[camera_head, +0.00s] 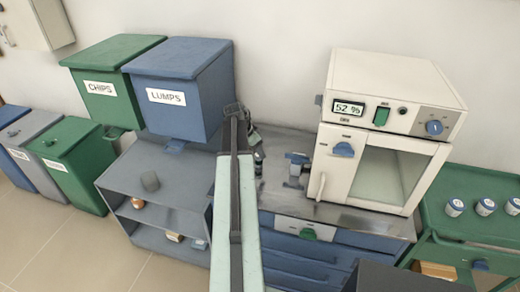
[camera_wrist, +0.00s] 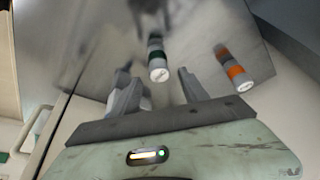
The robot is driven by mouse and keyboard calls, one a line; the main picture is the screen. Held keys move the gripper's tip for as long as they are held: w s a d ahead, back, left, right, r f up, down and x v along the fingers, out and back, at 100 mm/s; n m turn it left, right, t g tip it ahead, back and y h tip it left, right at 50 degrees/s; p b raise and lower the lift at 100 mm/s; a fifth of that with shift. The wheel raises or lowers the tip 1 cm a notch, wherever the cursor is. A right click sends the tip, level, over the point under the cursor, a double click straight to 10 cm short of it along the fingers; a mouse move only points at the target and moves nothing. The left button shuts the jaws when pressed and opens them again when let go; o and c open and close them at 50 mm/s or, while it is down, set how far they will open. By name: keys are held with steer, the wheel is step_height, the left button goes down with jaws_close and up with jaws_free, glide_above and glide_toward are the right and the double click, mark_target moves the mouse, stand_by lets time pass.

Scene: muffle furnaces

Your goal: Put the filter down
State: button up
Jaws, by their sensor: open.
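No part is labelled as a filter. In the wrist view a small white cylinder with a dark green band (camera_wrist: 157,62) is on the shiny metal bench top (camera_wrist: 95,60). It appears in the gap between the fingertips of my gripper (camera_wrist: 157,86), with space visible on both sides. My gripper is open and nothing is clamped in it. A second cylinder with an orange band (camera_wrist: 233,69) is to the right, outside the right finger. In the head view my gripper (camera_head: 238,112) is at the far end of my arm, over the bench's left end, and its fingers are hard to make out.
A cream oven (camera_head: 340,182) with a 52 % display is on the bench's right. A small blue and grey item (camera_head: 297,163) is left of it. A blue LUMPS bin (camera_head: 175,115) and a grey shelf (camera_head: 150,160) are left of my arm. A green cart (camera_head: 475,225) is far right.

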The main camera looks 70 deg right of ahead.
steer(key=p+v, duration=0.6)
steer(key=v, duration=0.2)
steer(key=shift+r+p, duration=0.3)
steer(key=shift+r, duration=0.05)
steer(key=shift+w+a, duration=0.1)
steer(key=shift+a, duration=0.05)
steer(key=w+a+f+n+t+y, duration=0.15)
steer(key=w+a+n, duration=0.95)
steer(key=w+a, duration=1.4)
steer(key=w+a+n+t+y, duration=0.1)
steer(key=a+n, duration=1.2)
steer(key=a, duration=2.7)
steer(key=w+y, duration=0.1)
steer(key=w, duration=0.1)
steer(key=shift+w+f+n, duration=0.2)
steer(key=shift+w+n, duration=0.1)
steer(key=shift+w, duration=0.1)
steer(key=shift+o, duration=0.5)
steer(key=shift+a, duration=0.2)
